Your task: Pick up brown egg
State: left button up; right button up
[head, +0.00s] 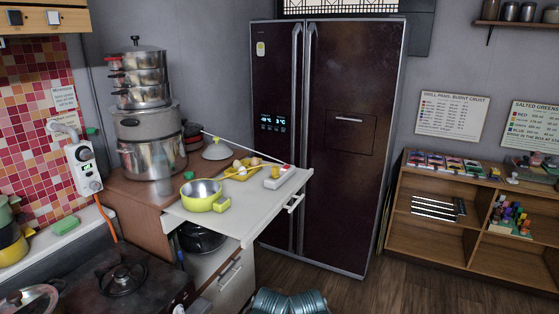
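Small eggs sit in or beside a yellow tray (235,176) on the pale pull-out worktop, behind the green-yellow pan. One brownish egg (255,161) is toward the right of the group, and a paler egg (238,164) is to its left. They are small here, so I cannot tell their exact shades or whether each rests fully in the tray. Neither of my grippers is in view.
The green-yellow pan (203,202) stands at the worktop's front left. A white device (280,178) lies right of the eggs, and a thin pale rod crosses behind them. A grey lid (217,151) and stacked pots (153,158) stand behind. The worktop's front (245,215) is bare.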

aim_at(254, 162)
jog(key=i+l+z, duration=0.4)
jog(key=i+z, duration=0.4)
jog(key=i, duration=0.15)
jog(key=i+l+u, duration=0.25)
jog(key=i, duration=0.4)
jog(key=i+l+u, duration=0.1)
jog(key=i+u, duration=0.15)
jog(key=u, duration=0.2)
jog(key=i+l+u, duration=0.15)
jog(key=u, duration=0.25)
jog(key=i+l+u, duration=0.3)
jog(key=u, duration=0.15)
